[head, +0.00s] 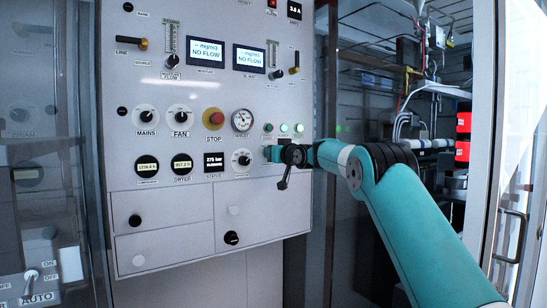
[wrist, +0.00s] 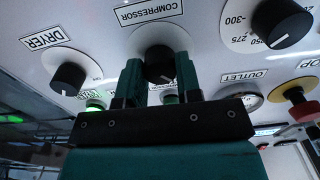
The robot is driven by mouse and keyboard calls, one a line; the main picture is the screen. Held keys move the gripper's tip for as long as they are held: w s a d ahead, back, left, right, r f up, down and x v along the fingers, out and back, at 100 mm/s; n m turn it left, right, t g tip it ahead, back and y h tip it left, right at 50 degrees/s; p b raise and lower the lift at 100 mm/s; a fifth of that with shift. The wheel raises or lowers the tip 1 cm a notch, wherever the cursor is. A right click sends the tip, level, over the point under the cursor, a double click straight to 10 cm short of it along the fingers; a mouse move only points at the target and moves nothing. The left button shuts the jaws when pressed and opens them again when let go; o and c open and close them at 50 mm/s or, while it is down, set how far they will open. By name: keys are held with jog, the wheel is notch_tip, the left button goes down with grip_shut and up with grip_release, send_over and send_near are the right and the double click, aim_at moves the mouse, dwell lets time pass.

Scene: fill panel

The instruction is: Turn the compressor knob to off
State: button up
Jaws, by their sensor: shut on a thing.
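The compressor knob (wrist: 160,65) is a black round knob on a white dial, with the COMPRESSOR label (wrist: 152,12) beside it in the wrist view. My gripper (wrist: 160,72) has one teal finger on each side of the knob and is shut on it. The knob's pointer and the dial's position marks are not readable. In the head view my gripper (head: 271,153) is at the panel's lower right and hides the knob.
The dryer knob (wrist: 68,78) and a pressure knob (wrist: 282,22) flank it closely. Green lamps (head: 299,128), an outlet gauge (head: 242,121) and a red stop button (head: 215,118) sit nearby on the grey panel (head: 225,80). A glass door edge (head: 483,130) stands at right.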

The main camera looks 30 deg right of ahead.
jog(key=shift+f, duration=0.1)
dwell(0.3)
jog(key=o, duration=0.9)
jog(key=shift+o, duration=0.2)
jog(key=s+b, duration=0.7)
jog(key=s, duration=1)
jog(key=shift+s+d, duration=0.2)
jog(key=shift+d, duration=0.15)
